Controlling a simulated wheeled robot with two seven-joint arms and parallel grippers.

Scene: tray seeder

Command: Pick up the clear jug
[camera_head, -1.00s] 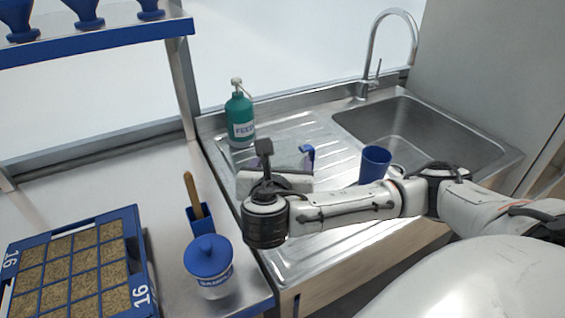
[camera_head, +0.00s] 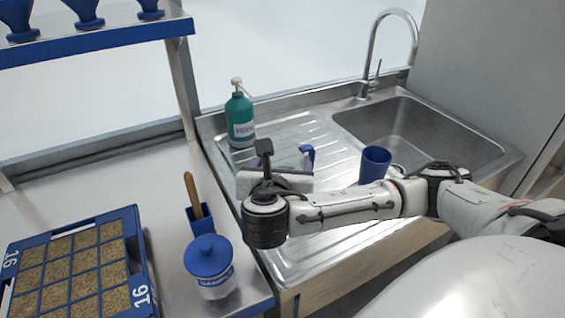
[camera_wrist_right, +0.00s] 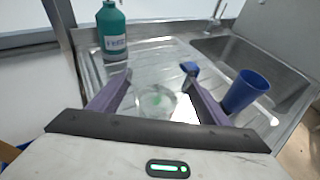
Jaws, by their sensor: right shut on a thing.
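The clear jug (camera_wrist_right: 155,103) stands on the sink's ribbed drainboard. In the wrist view it is see-through and lies between the two purple fingers of my right gripper (camera_wrist_right: 158,77). A blue part, seemingly its handle (camera_wrist_right: 189,68), shows by the right fingertip. In the head view my right gripper (camera_head: 290,164) and wrist hide most of the jug; the blue handle (camera_head: 307,153) shows behind them. My right gripper is shut on the jug; the exact contact is hard to see. My left gripper is not in view.
A blue cup (camera_head: 374,165) stands right of the jug, close to my right forearm. A green pump bottle (camera_head: 240,118) stands behind. The sink basin (camera_head: 400,128) is at right. A blue-lidded jar (camera_head: 208,262) and a seed tray (camera_head: 136,240) are on the left bench.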

